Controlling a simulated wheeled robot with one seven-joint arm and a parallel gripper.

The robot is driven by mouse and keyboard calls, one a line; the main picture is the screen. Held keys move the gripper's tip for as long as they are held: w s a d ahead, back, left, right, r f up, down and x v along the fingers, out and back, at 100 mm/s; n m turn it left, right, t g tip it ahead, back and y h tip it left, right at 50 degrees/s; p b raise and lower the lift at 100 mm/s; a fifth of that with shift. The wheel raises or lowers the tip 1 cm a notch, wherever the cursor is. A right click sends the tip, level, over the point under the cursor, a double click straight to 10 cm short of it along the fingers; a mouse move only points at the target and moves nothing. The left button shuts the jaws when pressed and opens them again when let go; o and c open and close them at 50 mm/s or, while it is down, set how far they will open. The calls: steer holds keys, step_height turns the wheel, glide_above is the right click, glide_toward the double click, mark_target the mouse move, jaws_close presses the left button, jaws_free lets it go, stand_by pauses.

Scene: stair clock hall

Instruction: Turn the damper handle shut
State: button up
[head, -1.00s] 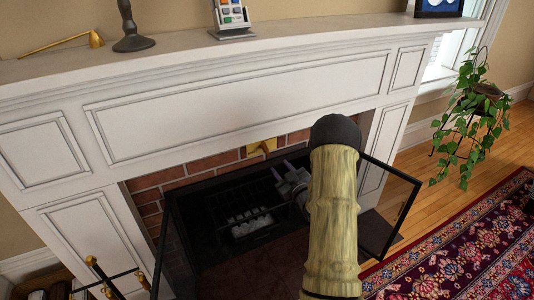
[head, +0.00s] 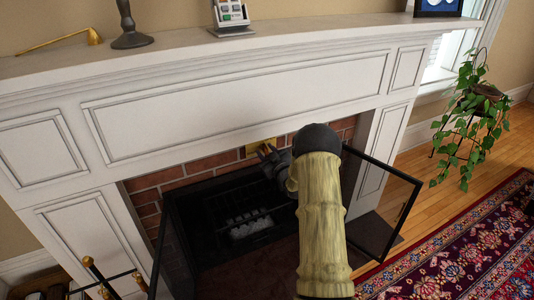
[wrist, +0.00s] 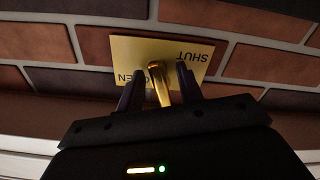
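The damper's brass plate (head: 260,146) is set in the brick above the firebox. In the wrist view the plate (wrist: 190,55) appears upside down, with SHUT at its right and a partly hidden OPEN at its left. The brass handle (wrist: 160,85) points toward my gripper near the OPEN end, covering part of that word. My gripper (head: 267,154) is at the plate. In the wrist view its two dark fingers (wrist: 157,76) stand either side of the handle, with a gap showing, so they look open around it. Contact cannot be told.
The firebox below holds a grate (head: 250,222). Open dark glass doors stand on both sides, the right one (head: 385,212) near my arm. The white mantel (head: 225,65) overhangs above. Fire tools (head: 100,277) stand at lower left.

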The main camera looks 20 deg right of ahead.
jaws_close()
steer(key=shift+f+n+b, duration=0.15)
steer(key=shift+n+b, duration=0.25)
steer(key=shift+n, duration=0.1)
steer(key=n+b, duration=0.1)
steer(key=n, duration=0.1)
steer(key=n+b, duration=0.2)
steer(key=shift+w+a, duration=0.1)
steer(key=shift+w, duration=0.1)
steer(key=shift+s+d+n+b, duration=0.1)
steer(key=shift+d+n+b, duration=0.15)
steer(key=shift+n+b, duration=0.7)
steer(key=n+b, duration=0.1)
steer(key=n, duration=0.1)
steer(key=n+b, duration=0.1)
steer(key=b, duration=0.1)
steer(key=shift+a+n, duration=0.2)
steer(key=shift+n, duration=0.15)
steer(key=shift+d+n+b, duration=0.1)
steer(key=shift+n+b, duration=1.15)
steer(key=shift+n, duration=0.55)
